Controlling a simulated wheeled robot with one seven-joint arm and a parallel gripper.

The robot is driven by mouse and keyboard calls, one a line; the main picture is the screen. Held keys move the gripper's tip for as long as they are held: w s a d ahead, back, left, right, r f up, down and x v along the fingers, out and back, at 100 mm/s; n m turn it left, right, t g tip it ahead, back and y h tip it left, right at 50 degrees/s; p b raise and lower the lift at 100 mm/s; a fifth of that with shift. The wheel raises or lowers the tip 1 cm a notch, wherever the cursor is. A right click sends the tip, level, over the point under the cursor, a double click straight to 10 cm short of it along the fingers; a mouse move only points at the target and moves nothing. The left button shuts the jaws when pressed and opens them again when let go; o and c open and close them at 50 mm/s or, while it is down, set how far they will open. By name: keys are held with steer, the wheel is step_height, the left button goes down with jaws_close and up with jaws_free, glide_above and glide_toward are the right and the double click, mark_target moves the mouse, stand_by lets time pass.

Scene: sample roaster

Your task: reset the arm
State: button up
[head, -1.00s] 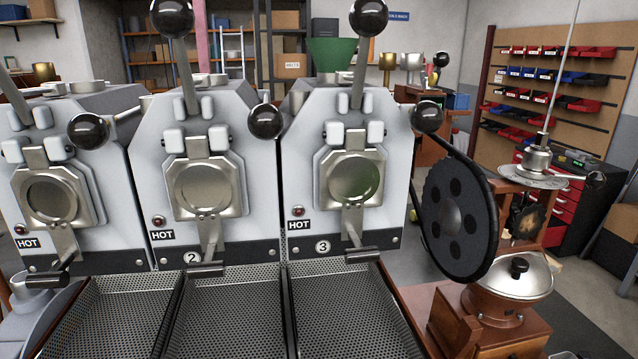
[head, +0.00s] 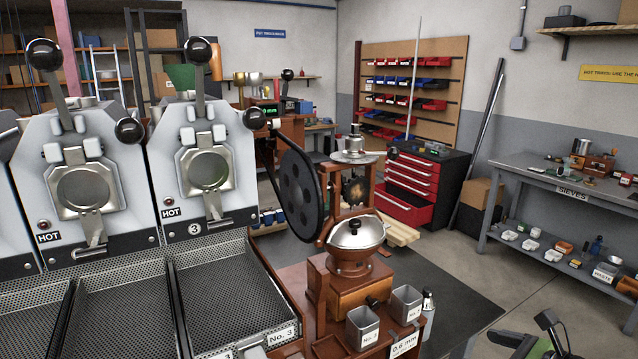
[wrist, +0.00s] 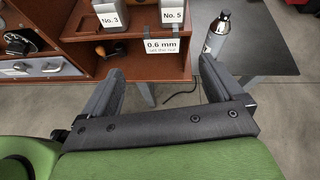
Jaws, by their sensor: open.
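My gripper (wrist: 160,88) is open in the wrist view, its two dark fingers spread apart with nothing between them. It points toward a wooden cabinet (wrist: 145,66) with a "0.6 mm" label and open floor. In the head view only part of my green and black arm shows at the lower right edge; the fingertips are not clear there.
The sample roaster (head: 205,165) with perforated trays stands at left. A grinder (head: 355,240) and metal cups (head: 362,328) sit on the wooden stand. A spray bottle (head: 428,305) is beside them. A sieve bench (head: 560,190) is at right.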

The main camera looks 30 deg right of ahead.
steer(key=w+a+r+n+g+y+p, duration=0.1)
steer(key=w+a+r+n+g+p, duration=0.2)
steer(key=w+a+n, duration=0.45)
steer(key=w+a+r+n+g+y+p, duration=0.1)
steer(key=w+a+r+n+g+p, duration=0.25)
steer(key=a+n, duration=0.65)
steer(key=s+a+r+n+g+h+p, duration=0.1)
steer(key=s+a+r+n, duration=0.2)
steer(key=a, duration=0.5)
steer(key=s+a+r+n+h, duration=0.1)
steer(key=a+r+n, duration=0.3)
steer(key=a+n, duration=0.25)
steer(key=s+a+r+n+p, duration=0.1)
steer(key=s+a+n+p, duration=0.1)
steer(key=s+n, duration=0.5)
steer(key=shift+s+a+r+h, duration=0.3)
steer(key=shift+s+a+r, duration=0.1)
steer(key=shift+a, duration=0.35)
steer(key=shift+t, duration=0.25)
